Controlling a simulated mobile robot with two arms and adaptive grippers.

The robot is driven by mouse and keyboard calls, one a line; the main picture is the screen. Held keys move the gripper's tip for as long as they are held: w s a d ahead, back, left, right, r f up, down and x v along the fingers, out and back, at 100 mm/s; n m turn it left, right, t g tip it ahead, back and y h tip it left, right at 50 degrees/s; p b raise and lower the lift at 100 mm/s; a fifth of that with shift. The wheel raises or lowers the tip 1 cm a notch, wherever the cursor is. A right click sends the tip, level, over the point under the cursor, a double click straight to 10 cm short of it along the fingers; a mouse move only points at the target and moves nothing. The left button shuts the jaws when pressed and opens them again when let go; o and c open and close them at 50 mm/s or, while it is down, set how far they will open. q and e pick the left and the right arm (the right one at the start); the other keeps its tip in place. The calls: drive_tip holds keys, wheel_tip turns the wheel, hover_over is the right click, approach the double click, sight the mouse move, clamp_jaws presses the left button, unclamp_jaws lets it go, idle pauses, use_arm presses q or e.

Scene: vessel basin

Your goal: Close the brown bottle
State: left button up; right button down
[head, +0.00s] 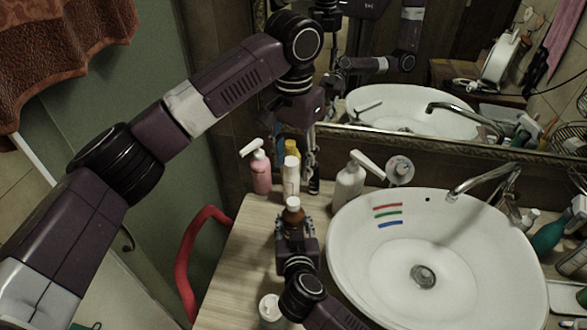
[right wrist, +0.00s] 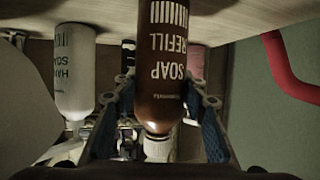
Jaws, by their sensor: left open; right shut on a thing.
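The brown bottle (head: 293,217) stands upright on the counter left of the basin, with a white piece (head: 293,203) at its top. In the right wrist view the brown bottle (right wrist: 163,65) shows upside down, its lettering reading SOAP REFILL, with a white cap (right wrist: 158,148) at its neck. I cannot tell how tightly that cap sits. My right gripper (head: 295,238) is shut around the bottle's body; its blue-padded fingers are on both sides in the wrist view (right wrist: 164,112). My left gripper (head: 310,165) is open, pointing down behind the bottle near the mirror; its fingers are partly hidden.
A pink pump bottle (head: 261,172), a slim white bottle (head: 290,178) and a yellow bottle (head: 292,149) stand behind. A white pump bottle (head: 349,186) stands by the basin (head: 350,275). A white jar (head: 270,308) is at the front. A red rail (head: 183,265) edges the left.

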drive_tip(key=c, duration=1.1)
unclamp_jaws()
drive_tip(key=shift+c, duration=0.2)
drive_tip(key=v, duration=1.2)
